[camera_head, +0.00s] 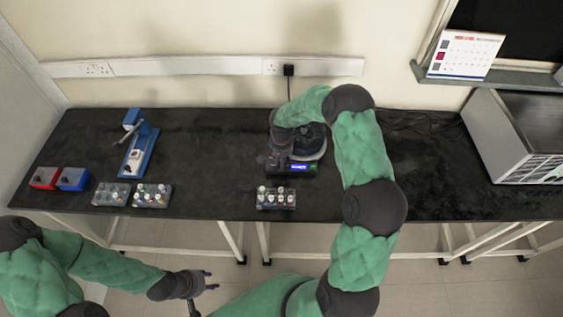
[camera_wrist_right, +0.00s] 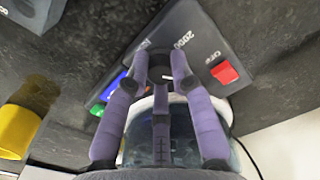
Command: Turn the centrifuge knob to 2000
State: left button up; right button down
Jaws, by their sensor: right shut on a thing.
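The centrifuge (camera_head: 312,152) stands on the black bench with its blue display (camera_head: 299,167) lit at the front. In the right wrist view its dark knob (camera_wrist_right: 160,74) sits between the three fingers of my right gripper (camera_wrist_right: 162,78), which is shut on it. A short white mark shows on the knob. The label "2000" (camera_wrist_right: 185,40) is beside the knob, and the other dial labels are hidden. In the head view my right gripper (camera_head: 273,158) is at the centrifuge's left front. My left gripper (camera_head: 208,281) is open and empty, in front of the bench.
A red switch (camera_wrist_right: 224,72) marked "OFF" and a green button (camera_wrist_right: 97,109) flank the knob. A tube rack (camera_head: 276,198) stands in front of the centrifuge. More racks (camera_head: 151,196), red and blue boxes (camera_head: 73,179) and a blue device (camera_head: 139,150) stand left.

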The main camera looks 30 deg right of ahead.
jog(key=n, duration=0.5)
jog(key=shift+s+a+f+n, duration=0.15)
jog(key=shift+s+a+n, duration=0.05)
jog(key=shift+n, duration=0.2)
jog(key=n, duration=0.5)
jog(key=shift+s+d+n, duration=0.1)
jog(key=shift+s+n, duration=0.05)
jog(key=shift+n, duration=0.25)
jog(key=shift+f+n, duration=0.1)
jog(key=shift+n, duration=0.2)
jog(key=c, duration=1.1)
grip_release()
jog(key=shift+o, duration=0.2)
jog(key=shift+d, duration=0.1)
jog(key=shift+r, duration=0.25)
jog(key=shift+w+r, duration=0.2)
jog(key=shift+r, duration=0.1)
notch_tip(320, 180, up, 11)
